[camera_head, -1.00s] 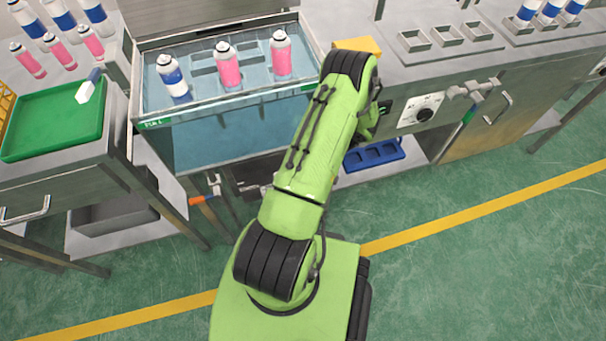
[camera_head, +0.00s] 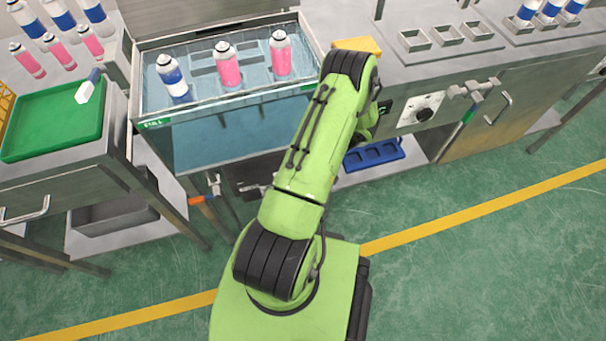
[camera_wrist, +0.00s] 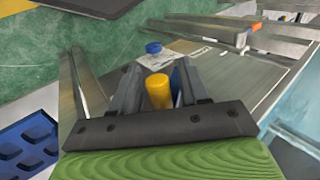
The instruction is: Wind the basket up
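The basket (camera_head: 204,71) is a grey metal frame in the blue water tank (camera_head: 215,140). It bears a blue-and-white can (camera_head: 174,79) and two pink-and-white cans (camera_head: 227,66) (camera_head: 281,56), all upright, with their upper parts above the water. In the wrist view my gripper (camera_wrist: 160,66) has its two dark fingers apart. A yellow cylinder (camera_wrist: 158,91), possibly a crank handle, stands between them, with a narrow gap visible beside it. A blue piece (camera_wrist: 177,84) shows behind it, near the right finger. In the head view my arm hides the gripper and the cylinder.
A green tray (camera_head: 55,122) lies on the left bench, with several cans behind it. A control dial (camera_head: 424,114) is on the right bench front. A blue tray (camera_head: 373,155) sits low, right of my arm, and also shows in the wrist view (camera_wrist: 28,143).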

